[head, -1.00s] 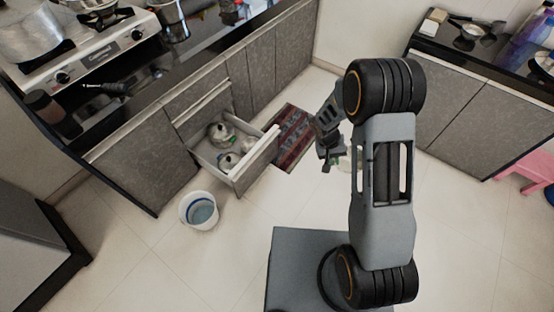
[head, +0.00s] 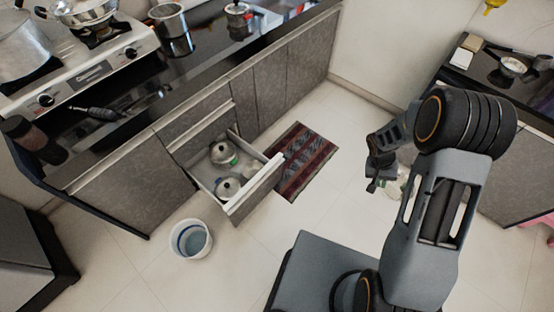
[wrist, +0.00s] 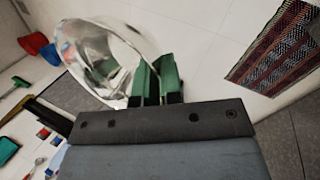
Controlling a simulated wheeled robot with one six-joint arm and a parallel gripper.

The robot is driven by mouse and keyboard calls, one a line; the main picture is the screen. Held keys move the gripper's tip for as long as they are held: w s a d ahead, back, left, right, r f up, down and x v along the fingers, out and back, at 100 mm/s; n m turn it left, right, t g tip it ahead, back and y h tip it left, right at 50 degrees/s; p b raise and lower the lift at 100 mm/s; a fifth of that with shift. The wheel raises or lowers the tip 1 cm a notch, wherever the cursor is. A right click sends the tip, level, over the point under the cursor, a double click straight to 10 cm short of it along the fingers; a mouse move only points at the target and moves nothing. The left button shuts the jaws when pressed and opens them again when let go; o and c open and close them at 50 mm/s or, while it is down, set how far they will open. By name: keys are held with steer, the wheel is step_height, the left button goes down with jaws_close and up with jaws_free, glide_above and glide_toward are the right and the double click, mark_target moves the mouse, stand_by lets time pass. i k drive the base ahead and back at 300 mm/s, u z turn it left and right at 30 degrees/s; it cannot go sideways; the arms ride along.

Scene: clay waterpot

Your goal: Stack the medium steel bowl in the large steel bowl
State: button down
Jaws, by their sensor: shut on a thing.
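My gripper (head: 376,184) is shut on the rim of a shiny steel bowl (wrist: 92,62). In the wrist view the bowl is tilted, its open side partly facing the camera, with the green finger pads (wrist: 156,78) at its right edge. In the head view the held bowl (head: 397,187) shows only partly beside my gripper, held above the floor. I cannot tell its size class for sure. A wide steel vessel (head: 84,12) sits on the stove at top left, cut by the picture edge; I cannot tell whether it is the large bowl.
An open drawer (head: 272,172) with lidded pots juts out from the left cabinets. A white bucket (head: 190,238) stands on the floor before it. A striped rug (head: 306,160) lies right of the drawer. A right counter (head: 487,84) holds small items. The floor between is clear.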

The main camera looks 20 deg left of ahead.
mark_target(254, 174)
steer(key=u, duration=0.2)
steer(key=i, duration=1.05)
steer(key=u, duration=1.4)
steer(key=i, duration=0.7)
steer(key=u, duration=0.8)
